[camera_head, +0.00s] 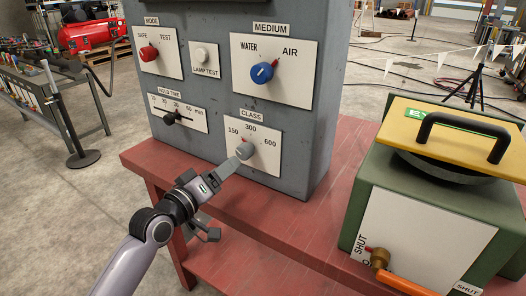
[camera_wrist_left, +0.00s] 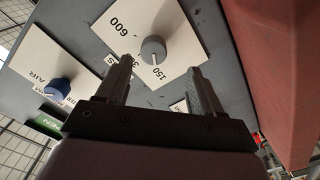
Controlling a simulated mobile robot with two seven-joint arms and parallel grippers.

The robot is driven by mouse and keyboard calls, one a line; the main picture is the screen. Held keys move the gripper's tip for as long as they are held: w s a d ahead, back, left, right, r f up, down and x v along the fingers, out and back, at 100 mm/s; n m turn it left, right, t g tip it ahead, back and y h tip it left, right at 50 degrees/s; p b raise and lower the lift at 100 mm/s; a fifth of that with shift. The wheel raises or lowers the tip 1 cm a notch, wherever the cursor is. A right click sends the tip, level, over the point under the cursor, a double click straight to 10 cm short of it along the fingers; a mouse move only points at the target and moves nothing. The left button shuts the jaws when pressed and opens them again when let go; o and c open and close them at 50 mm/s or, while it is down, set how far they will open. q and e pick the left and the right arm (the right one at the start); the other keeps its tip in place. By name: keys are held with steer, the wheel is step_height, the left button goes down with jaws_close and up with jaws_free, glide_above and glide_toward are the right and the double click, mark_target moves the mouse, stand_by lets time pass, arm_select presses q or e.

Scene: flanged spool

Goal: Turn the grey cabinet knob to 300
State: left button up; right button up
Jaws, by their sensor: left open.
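The grey knob (camera_head: 245,151) sits on the white CLASS plate (camera_head: 267,155) low on the grey cabinet (camera_head: 215,95). The plate is marked 150, 300 and 600. In the left wrist view the grey knob (camera_wrist_left: 153,49) has a pale line pointing toward 150. My left gripper (camera_head: 237,162) is open just in front of the knob, reaching up from the lower left. In the wrist view its two fingers (camera_wrist_left: 160,68) stand to either side of the knob, with the knob just beyond the tips. Contact cannot be told. My right gripper is out of view.
A blue MEDIUM knob (camera_head: 262,73), a red MODE knob (camera_head: 149,53) and a black HOLD TIME slider (camera_head: 171,118) are on the same panel. The red bench (camera_head: 285,215) runs below. A green machine (camera_head: 425,215) with a yellow lid stands at the right.

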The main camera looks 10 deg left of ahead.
mark_target(241, 153)
arm_select(q)
steer(key=shift+r+x, duration=0.15)
steer(key=shift+x, duration=1.2)
steer(key=shift+r+x, duration=0.2)
steer(key=shift+x, duration=1.15)
steer(key=shift+r+x, duration=0.15)
steer(key=shift+x, duration=1.15)
steer(key=shift+d, duration=0.1)
steer(key=c, duration=1.1)
